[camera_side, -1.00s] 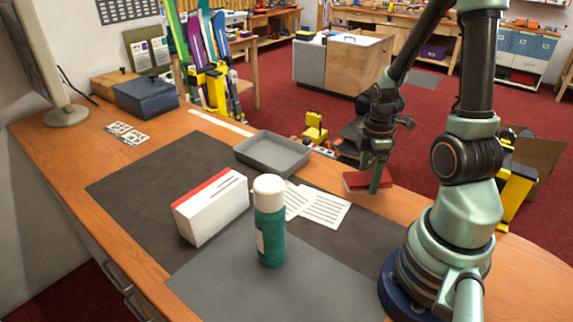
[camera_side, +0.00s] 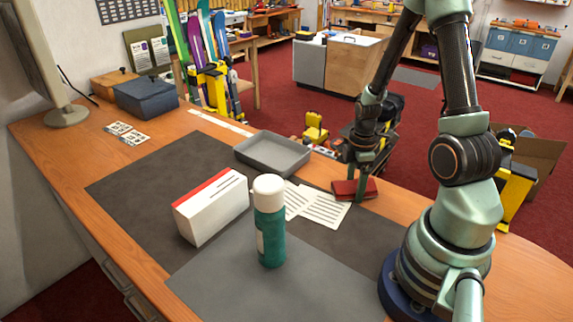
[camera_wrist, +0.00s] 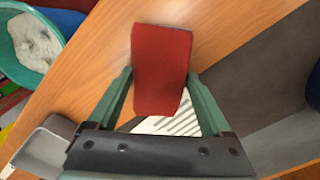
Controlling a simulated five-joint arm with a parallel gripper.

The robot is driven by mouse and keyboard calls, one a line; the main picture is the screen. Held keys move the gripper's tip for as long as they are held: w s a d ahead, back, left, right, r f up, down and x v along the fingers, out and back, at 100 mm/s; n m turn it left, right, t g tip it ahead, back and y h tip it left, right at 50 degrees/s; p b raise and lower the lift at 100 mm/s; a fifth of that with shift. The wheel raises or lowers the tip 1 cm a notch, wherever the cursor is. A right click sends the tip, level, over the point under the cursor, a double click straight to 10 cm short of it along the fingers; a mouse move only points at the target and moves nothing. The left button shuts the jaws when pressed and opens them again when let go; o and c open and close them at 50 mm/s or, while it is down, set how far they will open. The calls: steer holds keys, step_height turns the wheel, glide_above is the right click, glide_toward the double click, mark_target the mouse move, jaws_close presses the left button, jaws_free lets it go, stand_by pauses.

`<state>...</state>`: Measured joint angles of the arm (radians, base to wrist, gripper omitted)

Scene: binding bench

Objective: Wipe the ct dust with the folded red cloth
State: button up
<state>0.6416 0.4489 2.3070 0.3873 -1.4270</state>
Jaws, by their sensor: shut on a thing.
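The folded red cloth (camera_side: 345,188) is held in my gripper (camera_side: 360,184), at the right end of the printed sheets. In the wrist view the cloth (camera_wrist: 162,65) lies between my two green fingers (camera_wrist: 164,98), which are shut on it. The cloth is over or on the bench (camera_side: 405,210) near its back edge; I cannot tell whether it touches. I see no dust patch on the bench in either view; the cloth and gripper may hide some.
Printed sheets (camera_side: 325,208) lie just left of the cloth. A grey tray (camera_side: 272,152), a white box with a red stripe (camera_side: 211,208) and a green bottle with a white cap (camera_side: 270,222) stand farther left. A teal bowl (camera_wrist: 58,42) with whitish contents is at upper left.

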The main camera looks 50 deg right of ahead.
steer(key=shift+s, duration=1.6)
step_height(320, 180, up, 2)
steer(key=shift+w+r, duration=0.1)
steer(key=shift+r, duration=2.95)
